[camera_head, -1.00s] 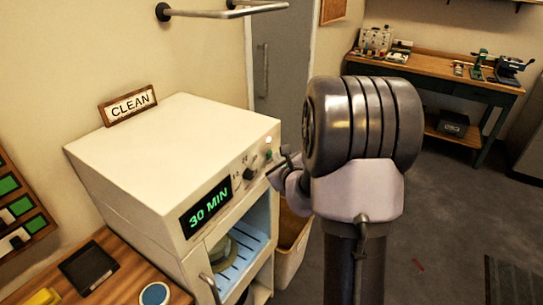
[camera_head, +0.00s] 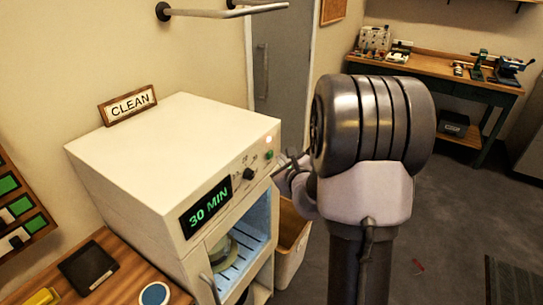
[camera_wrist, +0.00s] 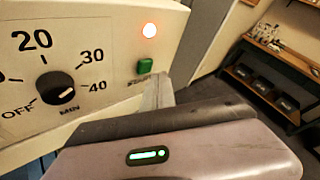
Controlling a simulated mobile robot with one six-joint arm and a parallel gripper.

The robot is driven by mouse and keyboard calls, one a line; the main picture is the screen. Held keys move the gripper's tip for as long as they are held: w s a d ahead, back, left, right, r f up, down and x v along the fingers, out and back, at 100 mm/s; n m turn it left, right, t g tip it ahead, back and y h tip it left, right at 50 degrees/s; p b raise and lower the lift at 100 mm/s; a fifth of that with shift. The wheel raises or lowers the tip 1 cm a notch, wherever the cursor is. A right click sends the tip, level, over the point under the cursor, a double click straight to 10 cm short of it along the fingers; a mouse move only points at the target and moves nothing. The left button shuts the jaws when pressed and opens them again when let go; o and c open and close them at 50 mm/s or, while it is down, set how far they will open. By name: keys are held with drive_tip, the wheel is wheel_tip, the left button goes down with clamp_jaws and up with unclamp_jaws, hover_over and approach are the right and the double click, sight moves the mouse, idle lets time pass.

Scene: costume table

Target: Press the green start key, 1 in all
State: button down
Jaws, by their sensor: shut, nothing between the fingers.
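The green start key (camera_head: 268,155) is a small square button at the right end of the white cabinet's front panel. It also shows in the wrist view (camera_wrist: 147,63), below a glowing red-orange lamp (camera_wrist: 149,30), with a partly covered label under it. My gripper (camera_head: 284,163) is shut and empty, just right of the panel. In the wrist view its grey finger tip (camera_wrist: 163,88) is just below and right of the key, with a gap visible between them. The display (camera_head: 206,206) reads "30 MIN".
The white cabinet (camera_head: 165,150) carries a CLEAN sign (camera_head: 128,105) on top. A pale hat-like item (camera_head: 222,254) is on the rack inside. A bin (camera_head: 292,250) stands right of the cabinet. A workbench (camera_head: 440,72) is at the back right; the floor between is mostly clear.

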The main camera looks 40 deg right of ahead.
drive_tip(key=s, duration=0.1)
drive_tip(key=s+d, duration=0.1)
drive_tip(key=s, duration=0.1)
drive_tip(key=s+d, duration=0.1)
drive_tip(key=shift+s+b, duration=0.3)
drive_tip(key=shift+s, duration=0.05)
idle(0.7)
